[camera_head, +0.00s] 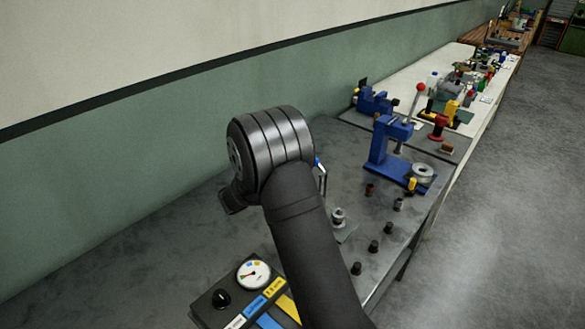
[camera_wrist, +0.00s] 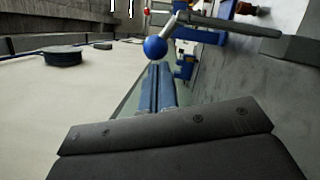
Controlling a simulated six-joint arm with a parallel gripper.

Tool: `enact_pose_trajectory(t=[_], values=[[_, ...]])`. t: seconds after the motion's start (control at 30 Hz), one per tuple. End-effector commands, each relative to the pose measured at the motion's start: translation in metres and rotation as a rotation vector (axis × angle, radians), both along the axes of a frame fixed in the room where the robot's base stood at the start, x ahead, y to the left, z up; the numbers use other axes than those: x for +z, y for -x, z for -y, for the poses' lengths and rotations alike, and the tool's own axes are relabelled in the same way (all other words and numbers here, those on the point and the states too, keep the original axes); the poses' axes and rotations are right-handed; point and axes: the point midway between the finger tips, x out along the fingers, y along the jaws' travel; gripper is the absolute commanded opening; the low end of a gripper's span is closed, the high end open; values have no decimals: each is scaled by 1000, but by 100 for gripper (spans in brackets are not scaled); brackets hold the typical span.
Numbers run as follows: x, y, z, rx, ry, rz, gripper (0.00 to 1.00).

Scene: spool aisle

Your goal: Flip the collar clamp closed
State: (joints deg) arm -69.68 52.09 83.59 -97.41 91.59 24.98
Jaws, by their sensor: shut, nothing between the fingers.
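A blue ball knob (camera_wrist: 155,47) on a bright metal lever rod (camera_wrist: 174,23) shows in the wrist view, just beyond my fingertips; I take it for the clamp's handle. A dark bar (camera_wrist: 235,27) runs right from the rod. My gripper (camera_wrist: 160,68) points at the knob with its fingers together and nothing between them. Whether they touch the knob, I cannot tell. In the head view, the blue knob (camera_head: 317,162) and bent metal rod (camera_head: 323,182) stick out beside my arm, raised above the bench. My arm hides my fingers and the collar there.
A gauge box (camera_head: 252,288) stands at the bench's near end. A metal fitting (camera_head: 338,218) and several dark pegs stand right of my arm. A blue press (camera_head: 388,150) with a red-knobbed lever stands farther back. Bare bench (camera_head: 150,250) lies to the left, beside the wall.

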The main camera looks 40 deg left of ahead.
Motion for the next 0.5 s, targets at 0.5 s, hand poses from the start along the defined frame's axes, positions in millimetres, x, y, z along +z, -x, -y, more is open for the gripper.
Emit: enact_pose_trajectory(t=[0.5], values=[[3, 0, 6, -1, -48, 1, 0]])
